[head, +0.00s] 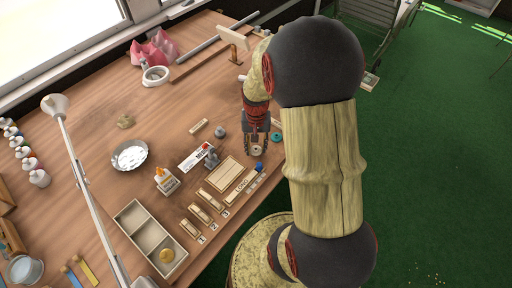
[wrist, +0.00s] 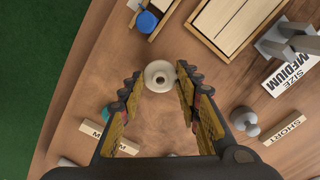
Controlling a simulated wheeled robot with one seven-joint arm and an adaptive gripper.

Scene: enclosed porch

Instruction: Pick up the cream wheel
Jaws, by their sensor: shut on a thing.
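The cream wheel (wrist: 160,76) is a small round disc with a hole in its middle, held between my fingertips in the wrist view. It also shows at the tip of my gripper in the head view (head: 257,151). My gripper (wrist: 158,80) points down over the right part of the workbench and is shut on the wheel, one finger on each side. I cannot tell whether the wheel touches the bench top or is just above it.
A wooden tray (head: 238,161), a grey knob (head: 220,132) and a teal wheel (head: 277,137) lie close by on the bench (head: 150,95). Several labelled wooden blocks stand in front. Green floor (head: 430,150) lies beyond the edge.

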